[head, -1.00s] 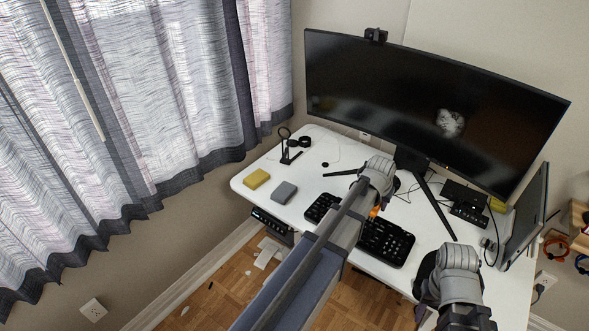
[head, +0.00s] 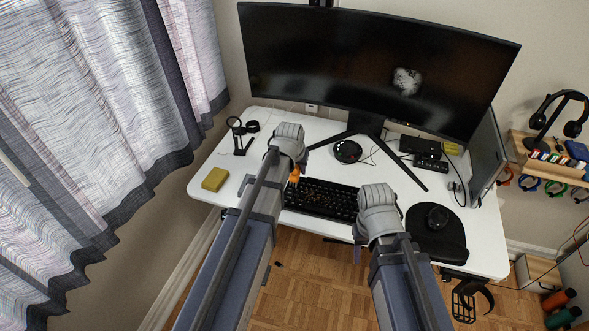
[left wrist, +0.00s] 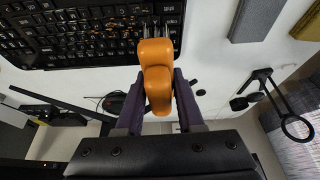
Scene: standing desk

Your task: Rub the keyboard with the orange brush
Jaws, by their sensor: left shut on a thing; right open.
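The black keyboard (head: 322,198) lies near the front edge of the white desk, with orange-brown specks scattered on its keys. It also shows in the left wrist view (left wrist: 75,35). My left gripper (head: 291,165) is shut on the orange brush (left wrist: 155,72), which shows as a small orange patch in the head view (head: 294,176). In the left wrist view the brush's bristle end is at the keyboard's edge; whether it touches the keys I cannot tell. My right gripper (head: 364,236) is open near the keyboard's right end, its fingers mostly hidden by the wrist.
A yellow block (head: 215,179) lies at the desk's left, and a grey block (left wrist: 258,17) shows in the left wrist view. A black mouse (head: 437,217) rests on a dark mat (head: 450,240) at right. The monitor (head: 365,65) stands behind.

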